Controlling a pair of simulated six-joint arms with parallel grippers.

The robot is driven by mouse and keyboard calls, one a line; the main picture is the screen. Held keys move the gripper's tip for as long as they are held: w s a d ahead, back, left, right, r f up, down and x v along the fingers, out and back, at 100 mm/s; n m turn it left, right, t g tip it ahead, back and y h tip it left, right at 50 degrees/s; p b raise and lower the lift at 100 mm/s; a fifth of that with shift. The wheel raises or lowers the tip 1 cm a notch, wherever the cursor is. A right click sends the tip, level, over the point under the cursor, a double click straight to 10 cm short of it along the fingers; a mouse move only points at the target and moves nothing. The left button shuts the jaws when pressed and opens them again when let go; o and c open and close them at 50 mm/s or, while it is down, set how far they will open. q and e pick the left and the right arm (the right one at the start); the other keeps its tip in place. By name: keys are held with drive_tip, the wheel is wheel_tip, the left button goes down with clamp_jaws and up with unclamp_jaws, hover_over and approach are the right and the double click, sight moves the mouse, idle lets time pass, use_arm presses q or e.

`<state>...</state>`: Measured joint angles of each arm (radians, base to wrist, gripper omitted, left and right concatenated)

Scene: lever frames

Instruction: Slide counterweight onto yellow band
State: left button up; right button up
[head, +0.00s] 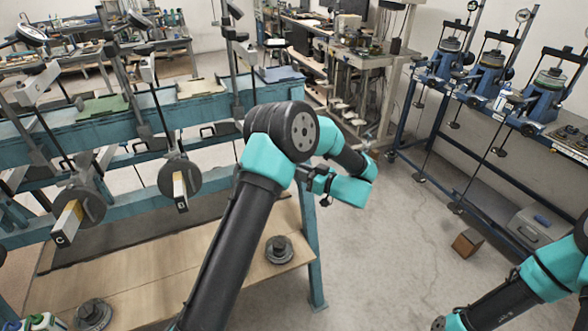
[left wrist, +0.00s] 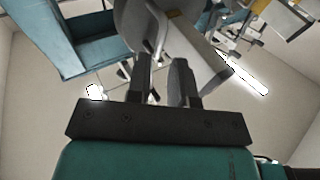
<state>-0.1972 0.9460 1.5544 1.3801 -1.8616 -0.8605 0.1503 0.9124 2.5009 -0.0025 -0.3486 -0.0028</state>
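Dark grey disc counterweights sit on beams hanging along the teal rack, one at the left (head: 80,205) and one to its right (head: 180,177). My left gripper is mostly hidden behind my upper arm in the head view. In the left wrist view my left gripper (left wrist: 165,75) has its fingers apart, close to a grey disc (left wrist: 130,18) and a pale beam (left wrist: 200,62). I cannot tell whether they touch. My right gripper is out of frame.
A wooden shelf (head: 150,275) below the rack holds loose grey weights, one at the right (head: 278,250) and one at the front left (head: 92,315). A blue bench with presses (head: 490,70) stands at the right. The floor between is mostly clear, with a small brown box (head: 467,242).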

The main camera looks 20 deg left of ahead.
use_arm(q)
drive_tip(key=s+d, duration=0.2)
drive_tip(key=d, duration=1.1)
drive_tip(key=a+f+m+t+h, duration=0.4)
drive_tip(key=a+f+h, duration=0.15)
drive_tip(key=f, duration=0.35)
drive_tip(key=a+f+m+t+h, duration=0.4)
drive_tip(key=a+f+m+h, duration=0.15)
drive_tip(key=f, duration=0.25)
drive_tip(key=s+f+m+g+h, duration=0.1)
drive_tip(key=s+f+g+h, duration=0.2)
drive_tip(key=s, duration=0.6)
drive_tip(key=s+d+f+m+g+h, duration=0.1)
drive_tip(key=s+f+g+h, duration=0.2)
drive_tip(key=s, duration=0.6)
drive_tip(key=s+f+m+g+h, duration=0.1)
drive_tip(key=s+f+g+h, duration=0.3)
drive_tip(key=s, duration=0.4)
drive_tip(key=shift+s+d+f+h, duration=0.35)
drive_tip(key=shift+s+f+h, duration=0.05)
drive_tip(key=shift+f, duration=0.2)
